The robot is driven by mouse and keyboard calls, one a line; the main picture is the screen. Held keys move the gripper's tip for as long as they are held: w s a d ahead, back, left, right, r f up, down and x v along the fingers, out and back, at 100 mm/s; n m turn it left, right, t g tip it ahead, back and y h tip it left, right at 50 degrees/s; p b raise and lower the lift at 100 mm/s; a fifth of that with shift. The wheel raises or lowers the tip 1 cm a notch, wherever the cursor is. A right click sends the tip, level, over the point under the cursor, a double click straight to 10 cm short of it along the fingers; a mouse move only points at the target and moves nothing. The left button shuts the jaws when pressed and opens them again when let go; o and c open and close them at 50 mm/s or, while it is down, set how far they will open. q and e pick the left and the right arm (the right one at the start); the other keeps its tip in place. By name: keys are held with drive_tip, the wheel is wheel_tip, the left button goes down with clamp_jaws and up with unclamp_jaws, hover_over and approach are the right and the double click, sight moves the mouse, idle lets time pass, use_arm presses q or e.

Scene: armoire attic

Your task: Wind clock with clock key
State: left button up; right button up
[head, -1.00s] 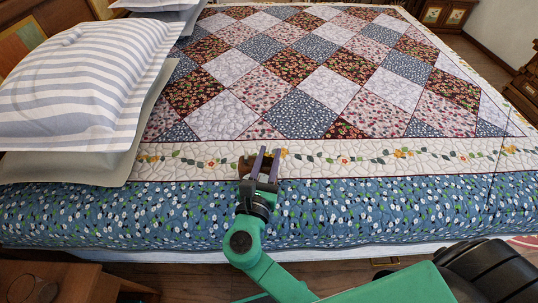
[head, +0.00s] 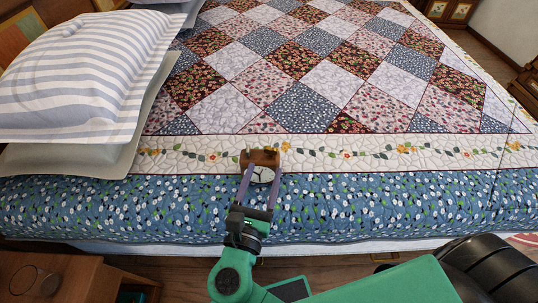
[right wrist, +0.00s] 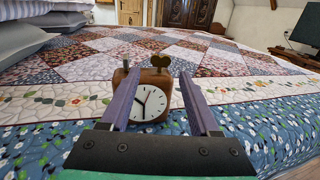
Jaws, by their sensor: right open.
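A brown wooden clock (head: 261,157) with a round white face stands near the front edge of the bed; it also shows in the right wrist view (right wrist: 150,102). A brass, heart-shaped piece like a key head (right wrist: 160,61) sticks up at the clock's top right. A small greenish knob (right wrist: 126,65) is at its top left. My right gripper (head: 263,168) is open, its two purple fingers pointing at the clock from the front. In the wrist view the left finger covers part of the clock's left side; the right finger is apart from it. My left gripper is out of view.
The quilted bed (head: 350,207) fills most of the view. Striped pillows (head: 75,85) lie at the left. A wooden nightstand (head: 70,275) with a round glass item stands at the lower left. The quilt to the right of the clock is clear.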

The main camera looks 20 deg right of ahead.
drive_tip(key=v, duration=0.7)
drive_tip(key=shift+s, duration=0.1)
